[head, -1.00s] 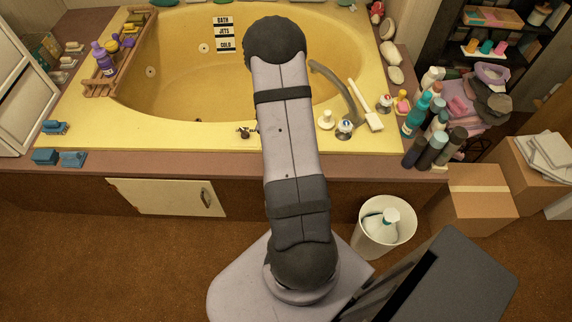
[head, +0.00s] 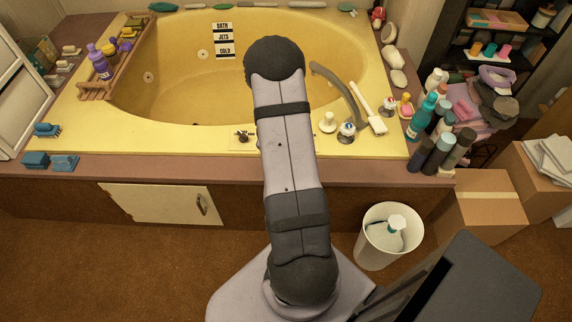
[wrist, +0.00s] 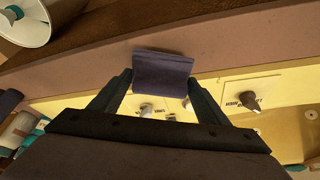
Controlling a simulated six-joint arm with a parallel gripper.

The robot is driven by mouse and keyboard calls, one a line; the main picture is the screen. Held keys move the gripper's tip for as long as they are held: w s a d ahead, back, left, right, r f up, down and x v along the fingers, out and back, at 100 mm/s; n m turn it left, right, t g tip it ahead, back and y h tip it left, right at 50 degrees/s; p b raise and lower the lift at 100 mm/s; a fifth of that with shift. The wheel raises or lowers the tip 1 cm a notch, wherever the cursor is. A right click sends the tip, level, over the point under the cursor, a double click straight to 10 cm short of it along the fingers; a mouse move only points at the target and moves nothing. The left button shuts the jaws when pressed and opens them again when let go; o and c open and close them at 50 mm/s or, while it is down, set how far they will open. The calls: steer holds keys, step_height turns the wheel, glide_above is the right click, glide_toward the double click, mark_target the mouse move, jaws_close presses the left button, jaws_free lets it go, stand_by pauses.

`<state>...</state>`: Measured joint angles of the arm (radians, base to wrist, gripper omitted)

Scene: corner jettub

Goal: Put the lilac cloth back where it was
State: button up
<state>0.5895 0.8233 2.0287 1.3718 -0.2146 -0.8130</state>
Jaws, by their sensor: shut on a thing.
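In the wrist view a small folded cloth (wrist: 162,72), dusky purple-grey in the shade, sits between the fingertips of my gripper (wrist: 161,85). I take it for the lilac cloth. My gripper is shut on it and holds it in front of the brown tub ledge and the yellow rim; whether it touches either I cannot tell. In the head view my own arm hides the gripper and the cloth. A lilac rolled or folded item (head: 497,76) lies on the pile at the right.
The yellow tub (head: 190,80) has taps and a spout (head: 340,88) on its near right rim. Several bottles (head: 436,140) crowd the right corner. A white bin (head: 372,254) with a spray bottle stands on the floor.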

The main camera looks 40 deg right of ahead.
steer(key=shift+f+b, duration=1)
steer(key=shift+f, duration=0.55)
steer(key=shift+f, duration=0.1)
steer(key=o, duration=1)
steer(key=shift+o, duration=0.2)
steer(key=p+v, duration=0.7)
steer(key=v, duration=0.5)
